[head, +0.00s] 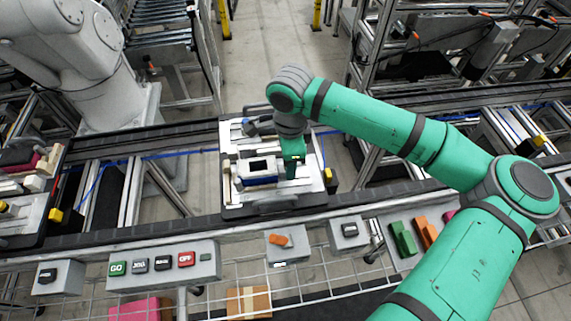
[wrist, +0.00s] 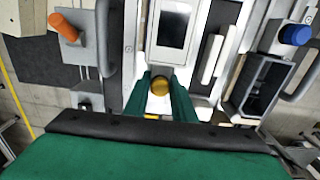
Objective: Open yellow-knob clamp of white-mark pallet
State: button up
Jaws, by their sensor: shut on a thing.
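The pallet (head: 232,208) under my arm sits on the conveyor and carries a white-and-dark part (head: 258,172). I cannot make out a white mark on it. The yellow knob (wrist: 160,84) shows in the wrist view, just below the part's dark window (wrist: 173,22). My gripper (wrist: 161,93) is shut on this knob, with one green finger on each side. In the head view my gripper (head: 292,168) points down over the pallet's middle and hides the knob. I cannot tell how far the clamp is turned.
An orange knob (wrist: 64,26) and a blue knob (wrist: 296,34) flank my gripper in the wrist view. Another pallet (head: 28,212) stands at the left. A button box (head: 165,265) and an orange switch (head: 280,240) line the front rail. A white robot arm (head: 70,60) stands behind.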

jog(key=shift+d, duration=0.15)
jog(key=shift+w+d, duration=0.25)
jog(key=shift+d, duration=0.95)
jog(key=o, duration=0.8)
jog(key=shift+r, duration=0.1)
jog(key=shift+r, duration=3.9)
